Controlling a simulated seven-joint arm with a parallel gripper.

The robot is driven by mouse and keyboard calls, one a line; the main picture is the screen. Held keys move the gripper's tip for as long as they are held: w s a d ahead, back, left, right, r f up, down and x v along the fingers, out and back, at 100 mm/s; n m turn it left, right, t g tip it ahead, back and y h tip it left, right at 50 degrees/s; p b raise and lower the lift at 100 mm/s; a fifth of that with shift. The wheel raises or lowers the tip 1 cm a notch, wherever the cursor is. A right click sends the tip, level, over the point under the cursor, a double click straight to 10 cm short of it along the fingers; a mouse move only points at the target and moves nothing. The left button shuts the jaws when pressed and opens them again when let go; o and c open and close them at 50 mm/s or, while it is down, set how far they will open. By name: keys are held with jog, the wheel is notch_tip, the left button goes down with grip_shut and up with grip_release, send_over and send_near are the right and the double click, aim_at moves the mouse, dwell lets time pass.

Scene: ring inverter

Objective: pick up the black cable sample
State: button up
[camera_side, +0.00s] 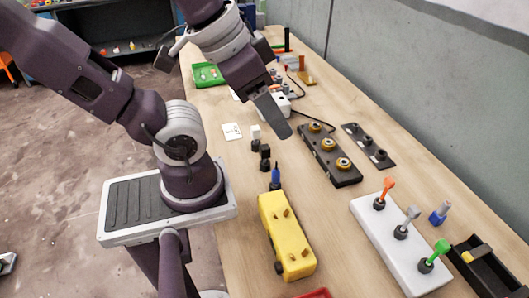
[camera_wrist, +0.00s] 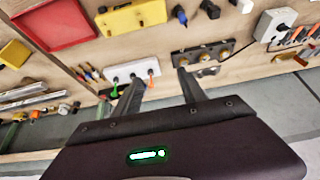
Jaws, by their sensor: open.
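The black cable sample (camera_side: 264,156) stands on the wooden table between a blue-tipped sample (camera_side: 275,178) and a white sample (camera_side: 255,134). In the wrist view the black sample (camera_wrist: 210,9) is at the top edge, partly cut off, right of the blue-tipped one (camera_wrist: 180,14). My gripper (camera_side: 276,122) hangs above the table, to the right of the samples in the side view. Its two fingers are spread with nothing between them in the wrist view (camera_wrist: 159,82). The gripper is apart from the black sample.
A yellow block (camera_side: 286,236) lies in front of the samples. A dark plate with brass rings (camera_side: 329,153) is to the right, beside a smaller black plate (camera_side: 368,146). A white base (camera_side: 400,245) carries orange, grey and green pieces. A white card (camera_side: 232,131) lies left.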

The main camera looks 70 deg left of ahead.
jog(key=w+a+f+m+g+y, duration=0.3)
jog(key=w+a+f+m, duration=0.1)
jog(key=a+f+m, duration=0.15)
jog(key=m+g+h, duration=0.2)
jog(key=m+g, duration=0.1)
jog(key=m, duration=1)
send_over(265, 146)
jog(key=shift+n, duration=0.25)
jog(key=f, duration=0.7)
jog(key=d+f, duration=0.1)
jog(key=f, duration=0.2)
jog(key=shift+s+f, duration=0.1)
jog(key=shift+f, duration=0.3)
jog(key=f, duration=0.4)
jog(key=a+f, duration=0.1)
jog(key=f, duration=0.1)
grip_shut()
